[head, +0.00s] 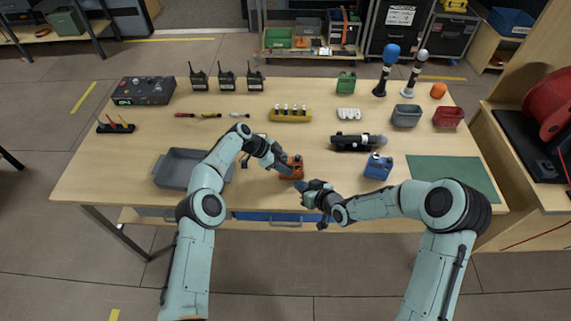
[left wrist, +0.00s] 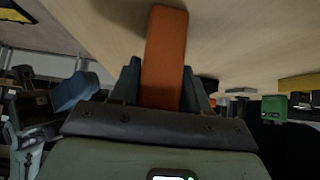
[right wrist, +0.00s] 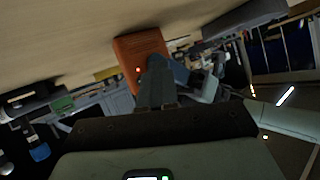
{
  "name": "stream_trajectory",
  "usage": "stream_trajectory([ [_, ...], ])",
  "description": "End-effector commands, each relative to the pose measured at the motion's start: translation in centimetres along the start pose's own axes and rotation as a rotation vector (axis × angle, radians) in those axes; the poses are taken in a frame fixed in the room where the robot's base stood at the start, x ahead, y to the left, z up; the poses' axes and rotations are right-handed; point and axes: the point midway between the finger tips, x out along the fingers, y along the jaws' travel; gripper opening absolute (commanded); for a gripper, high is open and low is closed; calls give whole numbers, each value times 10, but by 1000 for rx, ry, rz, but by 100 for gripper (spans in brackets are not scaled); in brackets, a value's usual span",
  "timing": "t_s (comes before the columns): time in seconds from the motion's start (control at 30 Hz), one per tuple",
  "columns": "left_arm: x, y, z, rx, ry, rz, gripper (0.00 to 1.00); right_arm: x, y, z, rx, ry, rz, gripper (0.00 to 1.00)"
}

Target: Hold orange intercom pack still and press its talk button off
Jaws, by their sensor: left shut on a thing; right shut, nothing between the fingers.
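The orange intercom pack (head: 292,168) stands near the front middle of the table. My left gripper (head: 283,166) is shut on it from the left; in the left wrist view the pack (left wrist: 165,45) sits between the two fingers. My right gripper (head: 301,185) is shut and empty, just in front and to the right of the pack. In the right wrist view its closed fingertips (right wrist: 155,62) overlap the lower right of the pack's face (right wrist: 138,46). A small red light glows there beside the tips. I cannot tell whether the tips touch; they may hide the talk button.
A blue pack (head: 378,167) stands to the right and a green pack (head: 346,82) at the back. A dark cylindrical device (head: 357,142) lies behind the blue pack. The green mat (head: 455,175) is bare.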

Motion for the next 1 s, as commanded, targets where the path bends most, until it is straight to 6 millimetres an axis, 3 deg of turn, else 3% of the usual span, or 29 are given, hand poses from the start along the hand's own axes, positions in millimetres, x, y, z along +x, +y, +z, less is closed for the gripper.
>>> stream_trajectory([
  [0.33,0,0,0,0,1,-1,12,21,16,-15,2,0,2,0],
  [1.0,0,0,0,0,1,-1,12,23,17,-16,2,-1,1,0],
])
